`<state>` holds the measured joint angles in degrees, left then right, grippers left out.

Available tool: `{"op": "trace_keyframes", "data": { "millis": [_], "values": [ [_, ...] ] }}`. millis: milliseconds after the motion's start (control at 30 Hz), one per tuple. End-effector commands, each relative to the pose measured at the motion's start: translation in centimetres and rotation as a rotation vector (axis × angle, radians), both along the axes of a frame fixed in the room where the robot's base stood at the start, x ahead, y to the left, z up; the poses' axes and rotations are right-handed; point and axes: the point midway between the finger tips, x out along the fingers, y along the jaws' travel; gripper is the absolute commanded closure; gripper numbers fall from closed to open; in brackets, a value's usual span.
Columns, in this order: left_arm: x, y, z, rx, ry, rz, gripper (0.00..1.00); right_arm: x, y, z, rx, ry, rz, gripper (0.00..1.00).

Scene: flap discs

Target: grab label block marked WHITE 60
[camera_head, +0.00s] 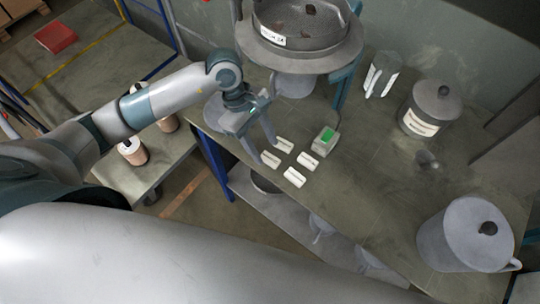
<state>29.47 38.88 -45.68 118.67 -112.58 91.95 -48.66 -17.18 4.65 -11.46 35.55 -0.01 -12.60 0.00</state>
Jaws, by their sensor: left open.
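Several small white label blocks lie in a loose group on the grey-green bench: a back one (284,145), a left one (270,159), a right one (307,160) and a front one (294,177). Their markings are too small to read, so I cannot tell which is WHITE 60. My left gripper (267,152) is open, its fingers pointing down at the left side of the group, close to the left and back blocks. I cannot tell whether it touches either. My right gripper is not in view.
A small device with a green top (325,138) stands just right of the blocks. A large round machine bowl (300,45) stands behind. A labelled lidded pot (422,112) and a grey lidded pot (466,236) are at right. The bench (365,190) is clear in front of the device.

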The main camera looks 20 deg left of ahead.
Motion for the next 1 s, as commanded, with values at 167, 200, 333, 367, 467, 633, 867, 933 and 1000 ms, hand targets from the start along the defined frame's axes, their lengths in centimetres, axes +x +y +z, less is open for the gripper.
{"op": "trace_keyframes", "data": {
  "millis": [167, 200, 333, 367, 467, 633, 867, 933, 1000],
  "values": [
    [-0.4, -0.7, -1.7, -0.001, 0.004, 0.000, 0.55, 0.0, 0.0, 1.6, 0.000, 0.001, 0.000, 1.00],
    [-0.4, -0.8, -2.1, -0.001, 0.003, 0.001, 0.55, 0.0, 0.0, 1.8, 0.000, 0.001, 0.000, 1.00],
    [-0.5, -1.0, -2.8, 0.000, 0.000, 0.000, 0.55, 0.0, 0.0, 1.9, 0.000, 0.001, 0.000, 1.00],
    [-0.5, -1.0, -2.9, 0.001, -0.001, -0.001, 0.55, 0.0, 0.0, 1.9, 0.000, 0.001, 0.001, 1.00],
    [-0.4, -1.0, -3.0, 0.001, -0.002, -0.001, 0.55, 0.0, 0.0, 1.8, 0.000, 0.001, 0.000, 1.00],
    [-0.4, -1.0, -2.9, 0.001, -0.002, -0.001, 0.55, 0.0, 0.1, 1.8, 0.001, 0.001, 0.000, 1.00],
    [-0.4, -1.0, -2.9, 0.001, -0.002, -0.001, 0.71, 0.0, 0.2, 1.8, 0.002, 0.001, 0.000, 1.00],
    [-0.4, -1.0, -2.9, 0.001, -0.002, -0.001, 0.88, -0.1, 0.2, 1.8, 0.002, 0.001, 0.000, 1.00],
    [-0.4, -1.0, -2.9, 0.001, -0.001, 0.000, 0.98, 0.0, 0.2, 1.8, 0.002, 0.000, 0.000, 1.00]
  ]
}}
